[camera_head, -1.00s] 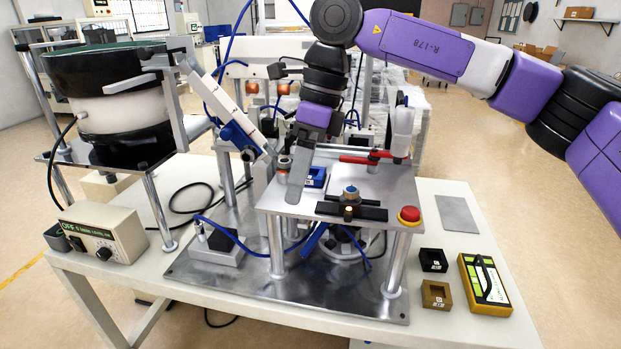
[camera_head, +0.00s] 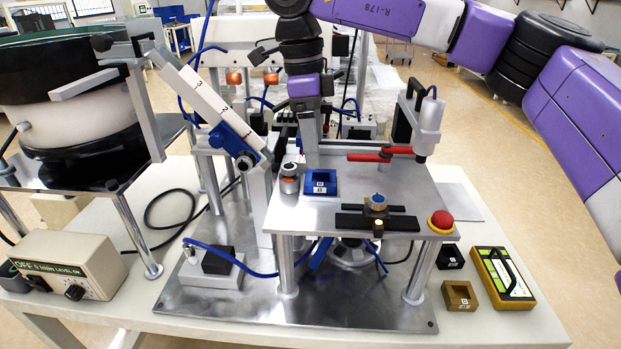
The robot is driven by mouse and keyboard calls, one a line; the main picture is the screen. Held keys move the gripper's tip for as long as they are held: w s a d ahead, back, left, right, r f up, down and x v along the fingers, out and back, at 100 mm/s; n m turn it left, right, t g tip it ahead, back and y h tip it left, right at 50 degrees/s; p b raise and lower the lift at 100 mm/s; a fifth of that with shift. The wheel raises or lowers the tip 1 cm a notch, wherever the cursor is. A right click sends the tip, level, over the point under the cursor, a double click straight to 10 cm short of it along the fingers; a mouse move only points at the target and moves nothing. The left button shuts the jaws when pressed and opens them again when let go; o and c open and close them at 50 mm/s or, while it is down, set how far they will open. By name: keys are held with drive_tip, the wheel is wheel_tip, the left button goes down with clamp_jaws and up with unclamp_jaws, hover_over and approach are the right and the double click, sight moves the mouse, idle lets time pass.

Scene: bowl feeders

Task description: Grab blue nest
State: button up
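The blue nest (camera_head: 321,184) is a small square blue block with a recess and a white label on its front. It sits on the raised metal plate (camera_head: 300,216), left of the middle. My gripper (camera_head: 313,164) points down just behind the nest in the picture, with its grey fingers upright. The nest's front and top show clear of the fingers. I see no grip on the nest, and whether the fingers touch it is not clear. The fingers overlap in this view, so their opening cannot be judged.
A grey cylinder with an orange band (camera_head: 289,180) stands close left of the nest. A blue-topped knob (camera_head: 377,201) on black bars, a red clamp (camera_head: 372,155) and a red button (camera_head: 440,221) are to the right. Black (camera_head: 449,257) and brown nests (camera_head: 459,295) lie on the table.

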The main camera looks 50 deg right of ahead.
sight(320, 172)
drive_tip(key=shift+s+d+f+p, duration=0.1)
drive_tip(key=shift+s+f, duration=0.1)
drive_tip(key=shift+f, duration=0.95)
drive_tip(key=shift+s+d+f+p, duration=0.1)
drive_tip(key=shift+s+f, duration=0.05)
drive_tip(key=shift+f, duration=1)
drive_tip(key=shift+s+d+f+p, duration=0.1)
drive_tip(key=shift+s+f, duration=0.1)
drive_tip(key=shift+f, duration=0.95)
drive_tip(key=c, duration=1.7)
